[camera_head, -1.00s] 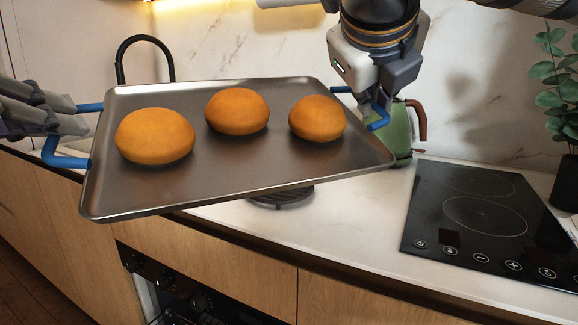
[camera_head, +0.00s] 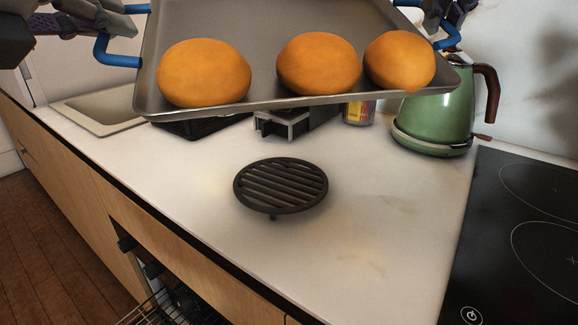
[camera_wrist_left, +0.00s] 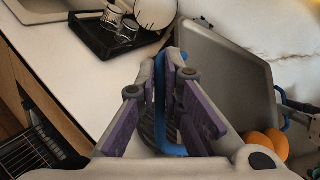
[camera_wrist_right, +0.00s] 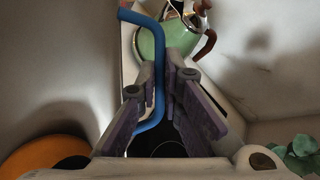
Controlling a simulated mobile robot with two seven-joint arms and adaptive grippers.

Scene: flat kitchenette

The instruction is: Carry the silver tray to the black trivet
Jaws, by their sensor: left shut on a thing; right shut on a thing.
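The silver tray (camera_head: 300,103) is held in the air in the upper part of the head view, with three orange-brown buns (camera_head: 203,73) on it. My left gripper (camera_head: 112,50) is shut on the blue handle at the tray's left side; the left wrist view shows its fingers around that handle (camera_wrist_left: 165,130). My right gripper (camera_head: 447,36) is shut on the blue handle at the right side, also seen in the right wrist view (camera_wrist_right: 158,75). The round black trivet (camera_head: 281,187) stands on the white counter, nearer to me than the tray and clear of it.
A green kettle (camera_head: 436,122) stands right of the tray, close below its right corner. A can (camera_head: 359,112) and a dark rack (camera_head: 290,122) are behind the trivet. A sink (camera_head: 97,108) is at left, a black cooktop (camera_head: 520,225) at right. Counter around the trivet is clear.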

